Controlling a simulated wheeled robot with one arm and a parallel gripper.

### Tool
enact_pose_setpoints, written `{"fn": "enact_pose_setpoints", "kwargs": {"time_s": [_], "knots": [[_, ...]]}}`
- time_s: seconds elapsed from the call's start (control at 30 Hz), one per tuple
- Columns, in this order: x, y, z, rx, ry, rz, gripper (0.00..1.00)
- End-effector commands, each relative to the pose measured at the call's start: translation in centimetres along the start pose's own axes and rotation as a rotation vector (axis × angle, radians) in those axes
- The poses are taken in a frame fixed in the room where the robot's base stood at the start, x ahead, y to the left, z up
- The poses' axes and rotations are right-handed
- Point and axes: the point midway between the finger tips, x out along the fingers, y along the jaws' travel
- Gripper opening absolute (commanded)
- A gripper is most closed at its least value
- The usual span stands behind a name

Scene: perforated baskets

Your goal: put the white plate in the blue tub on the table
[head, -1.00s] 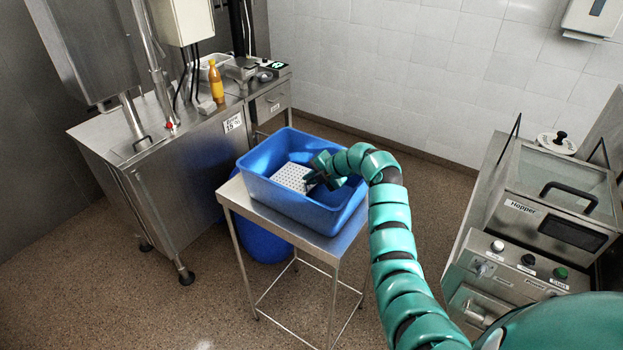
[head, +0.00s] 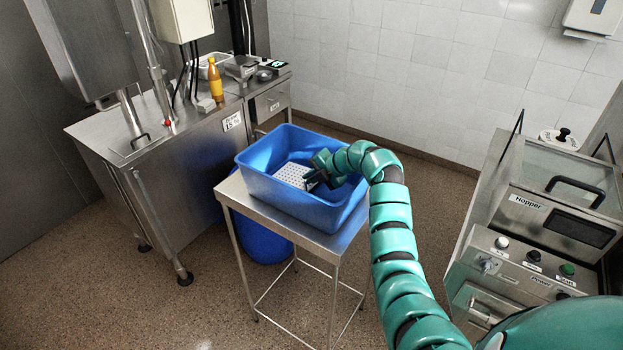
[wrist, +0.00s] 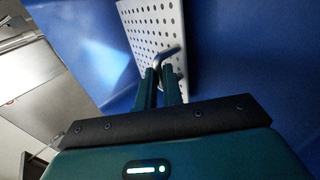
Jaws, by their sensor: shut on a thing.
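The white perforated plate (head: 293,174) is inside the blue tub (head: 300,206), low in its left half in the head view. The tub stands on a small metal table (head: 240,198). My gripper (head: 312,178) reaches down into the tub from the right, at the plate's right side. In the wrist view my gripper (wrist: 165,82) is shut on a grey knob or handle on the plate (wrist: 152,28), with blue tub walls around it. Whether the plate rests on the tub's floor is hard to tell.
A steel counter (head: 190,140) with an orange bottle (head: 215,80) stands at the left. A machine labelled Hopper (head: 545,215) stands at the right. A blue drum (head: 258,240) is under the table. The floor in front is clear.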

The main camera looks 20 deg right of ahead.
Motion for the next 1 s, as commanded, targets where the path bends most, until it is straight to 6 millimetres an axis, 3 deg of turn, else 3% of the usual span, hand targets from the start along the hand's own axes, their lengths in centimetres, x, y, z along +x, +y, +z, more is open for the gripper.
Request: {"fn": "enact_pose_setpoints", "kwargs": {"time_s": [0.13, 0.2, 0.27, 1.0], "knots": [[0.0, 0.0, 0.0, 0.000, -0.001, 0.001, 0.00], [0.0, 0.0, 0.0, 0.000, -0.001, 0.001, 0.18], [0.0, 0.0, 0.0, 0.000, -0.001, 0.001, 0.30], [-1.3, 1.4, 0.0, 0.000, -0.001, 0.001, 0.30]]}}
